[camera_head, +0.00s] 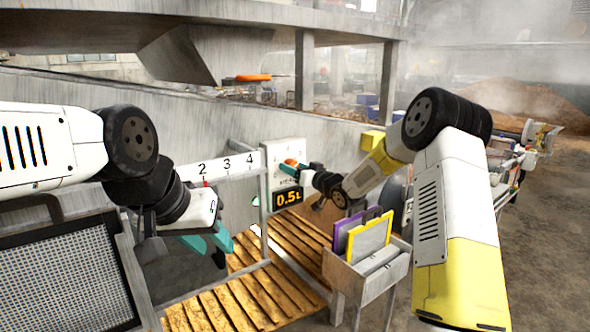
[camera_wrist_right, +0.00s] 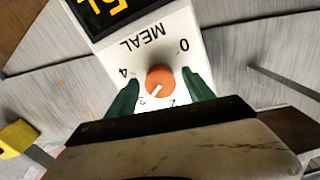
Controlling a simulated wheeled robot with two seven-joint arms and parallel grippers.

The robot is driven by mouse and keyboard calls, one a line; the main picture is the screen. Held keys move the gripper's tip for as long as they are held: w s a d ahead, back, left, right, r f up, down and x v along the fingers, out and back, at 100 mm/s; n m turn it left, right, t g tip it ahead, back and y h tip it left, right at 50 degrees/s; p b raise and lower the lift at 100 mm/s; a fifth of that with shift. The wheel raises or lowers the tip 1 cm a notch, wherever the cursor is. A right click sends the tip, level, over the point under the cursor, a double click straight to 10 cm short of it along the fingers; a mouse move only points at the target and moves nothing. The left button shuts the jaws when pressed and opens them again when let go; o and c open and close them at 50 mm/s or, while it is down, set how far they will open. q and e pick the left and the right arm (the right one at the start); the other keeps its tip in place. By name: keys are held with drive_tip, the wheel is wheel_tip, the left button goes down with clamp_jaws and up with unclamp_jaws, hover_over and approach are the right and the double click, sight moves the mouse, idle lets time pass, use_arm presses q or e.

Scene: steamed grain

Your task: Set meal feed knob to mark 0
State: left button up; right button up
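The orange meal feed knob (camera_wrist_right: 160,80) sits on a white panel (camera_wrist_right: 150,40) marked MEAL, with 0 and 4 readable. The 2 and 3 show partly between my fingers; the 1 is not visible. The knob's white pointer faces the 3 side, away from the 0. My right gripper (camera_wrist_right: 160,76) is open, its green fingers on either side of the knob with gaps. In the head view the knob (camera_head: 290,162) is at the panel's upper part, with my right gripper (camera_head: 291,169) at it. My left gripper (camera_head: 208,243) is open and empty, low at left.
A scale (camera_head: 228,166) with 2, 3, 4 and a red pointer is left of the panel. A grey bin (camera_head: 350,272) with purple and yellow framed screens stands right. Wooden slats (camera_head: 245,300) lie below.

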clamp_jaws()
drive_tip(key=shift+n, duration=18.1)
